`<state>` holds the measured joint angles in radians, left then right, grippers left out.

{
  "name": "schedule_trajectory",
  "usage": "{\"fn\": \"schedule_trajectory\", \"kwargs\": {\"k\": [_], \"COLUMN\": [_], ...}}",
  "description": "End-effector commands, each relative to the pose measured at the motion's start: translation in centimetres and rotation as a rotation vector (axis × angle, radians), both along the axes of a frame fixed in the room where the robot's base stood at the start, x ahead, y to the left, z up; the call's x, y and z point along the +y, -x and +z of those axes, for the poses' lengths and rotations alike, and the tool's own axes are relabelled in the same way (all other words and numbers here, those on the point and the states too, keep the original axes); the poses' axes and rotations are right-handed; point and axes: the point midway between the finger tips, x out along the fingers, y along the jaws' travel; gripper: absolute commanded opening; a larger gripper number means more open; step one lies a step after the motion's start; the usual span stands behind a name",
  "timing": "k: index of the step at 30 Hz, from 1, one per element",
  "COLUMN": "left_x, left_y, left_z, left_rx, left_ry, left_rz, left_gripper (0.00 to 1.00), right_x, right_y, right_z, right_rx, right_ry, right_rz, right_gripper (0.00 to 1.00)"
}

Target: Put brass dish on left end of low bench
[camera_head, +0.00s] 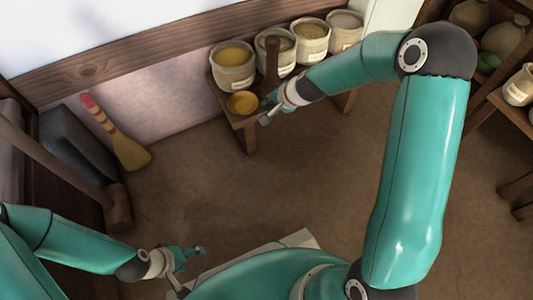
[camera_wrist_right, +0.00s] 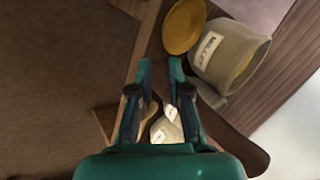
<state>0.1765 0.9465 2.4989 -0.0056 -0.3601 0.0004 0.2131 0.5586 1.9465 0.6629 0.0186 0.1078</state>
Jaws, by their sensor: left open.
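The brass dish (camera_head: 242,102), round and yellow, lies on the left end of the low wooden bench (camera_head: 243,120), in front of a sack. In the right wrist view the dish (camera_wrist_right: 184,26) rests on the bench (camera_wrist_right: 150,38) beyond my fingertips. My right gripper (camera_head: 266,118) is at the bench's front edge, just right of the dish and apart from it. In the wrist view its two fingers (camera_wrist_right: 160,66) stand apart with nothing gripped between them. My left gripper (camera_head: 198,252) is open and empty, low over the floor, far from the bench.
Several open sacks, one with yellow contents (camera_head: 233,68), line the bench's back. A dark wooden upright tool (camera_head: 272,62) stands close to my right gripper. A broom (camera_head: 125,145) and a large mallet (camera_head: 117,210) are at the left. The middle floor is clear.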

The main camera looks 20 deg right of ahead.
Motion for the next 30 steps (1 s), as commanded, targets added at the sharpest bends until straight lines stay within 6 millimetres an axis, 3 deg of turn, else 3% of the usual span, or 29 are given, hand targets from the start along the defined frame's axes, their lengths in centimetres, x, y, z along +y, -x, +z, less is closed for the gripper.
{"fn": "schedule_trajectory", "kwargs": {"k": [5, 9, 12, 16, 18, 21, 30], "left_x": [0.0, 0.0, 0.0, 0.0, 0.0, 0.0, 0.0], "left_y": [0.0, 0.0, 0.0, 0.0, 0.0, 0.0, 0.0], "left_z": [-0.1, 0.0, 0.0, 0.0, 0.0, 0.0, 0.3], "left_rx": [0.0, 0.0, 0.0, 0.0, 0.0, 0.0, 0.0], "left_ry": [0.0, 0.0, 0.0, 0.0, 0.0, 0.0, 0.0], "left_rz": [0.0, 0.0, 0.0, 0.0, 0.0, 0.0, 0.0], "left_gripper": [0.71, 0.71, 0.71, 0.71, 0.71, 0.71, 0.71], "right_x": [3.2, 7.1, 9.6, 11.7, 13.2, 13.7, 13.6], "right_y": [4.9, 12.8, 18.9, 24.9, 26.6, 27.5, 27.4], "right_z": [-6.3, -12.7, -15.7, -17.4, -17.7, -17.8, -17.5], "right_rx": [0.097, 0.198, 0.247, 0.275, 0.279, 0.278, 0.275], "right_ry": [0.063, 0.134, 0.16, 0.163, 0.162, 0.161, 0.162], "right_rz": [0.17, 0.434, 0.634, 0.83, 0.89, 0.925, 0.925], "right_gripper": [0.17, 0.17, 0.17, 0.17, 0.17, 0.17, 0.17]}}
